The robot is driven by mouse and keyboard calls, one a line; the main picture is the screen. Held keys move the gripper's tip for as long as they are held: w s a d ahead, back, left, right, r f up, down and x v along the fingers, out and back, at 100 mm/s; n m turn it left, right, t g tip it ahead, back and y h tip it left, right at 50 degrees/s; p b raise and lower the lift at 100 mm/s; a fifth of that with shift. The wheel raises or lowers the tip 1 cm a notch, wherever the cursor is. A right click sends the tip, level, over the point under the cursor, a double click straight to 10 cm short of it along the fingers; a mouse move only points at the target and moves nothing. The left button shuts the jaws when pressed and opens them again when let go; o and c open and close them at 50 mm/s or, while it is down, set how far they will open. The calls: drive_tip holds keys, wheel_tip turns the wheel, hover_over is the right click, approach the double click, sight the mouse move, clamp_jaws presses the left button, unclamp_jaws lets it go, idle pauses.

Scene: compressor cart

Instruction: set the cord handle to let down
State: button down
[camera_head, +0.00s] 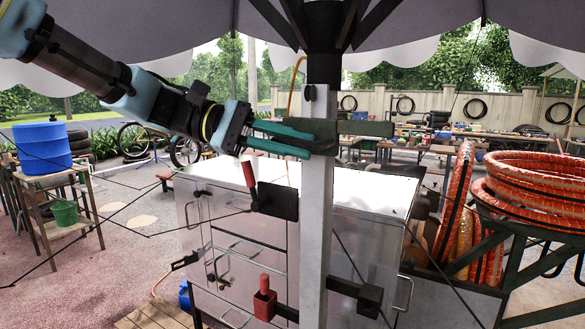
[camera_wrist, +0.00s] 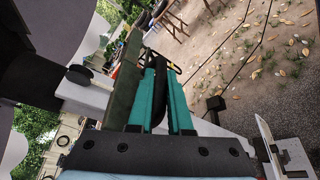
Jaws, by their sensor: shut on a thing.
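My gripper (camera_head: 312,143) reaches in from the upper left, with its teal fingers at the grey post. In the wrist view my gripper (camera_wrist: 163,62) is shut on a slim black part (camera_wrist: 159,80) between its fingers, which looks like the cord handle. A dark green bar (camera_head: 365,128) crosses the post at the same height and sticks out to the right. The green bar also shows beside the fingers in the wrist view (camera_wrist: 124,85). In the head view my fingers hide most of the held part. An orange cord (camera_head: 293,85) rises behind the post.
Two red-handled levers, an upper one (camera_head: 250,176) and a lower one (camera_head: 264,292), are mounted at the post (camera_head: 315,215). A metal cabinet (camera_head: 235,240) stands behind. Orange hose coils (camera_head: 530,180) are at right, and a canopy (camera_head: 190,22) hangs overhead.

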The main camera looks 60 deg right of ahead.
drive_tip(key=shift+r, duration=0.5)
drive_tip(key=shift+d+r, duration=0.1)
drive_tip(key=shift+r, duration=0.05)
drive_tip(key=c, duration=0.8)
unclamp_jaws()
drive_tip(key=shift+c, duration=0.2)
drive_tip(key=shift+f, duration=0.2)
drive_tip(key=shift+w, duration=0.2)
drive_tip(key=b+v, duration=0.4)
drive_tip(key=v, duration=0.6)
drive_tip(key=shift+w+a, duration=0.25)
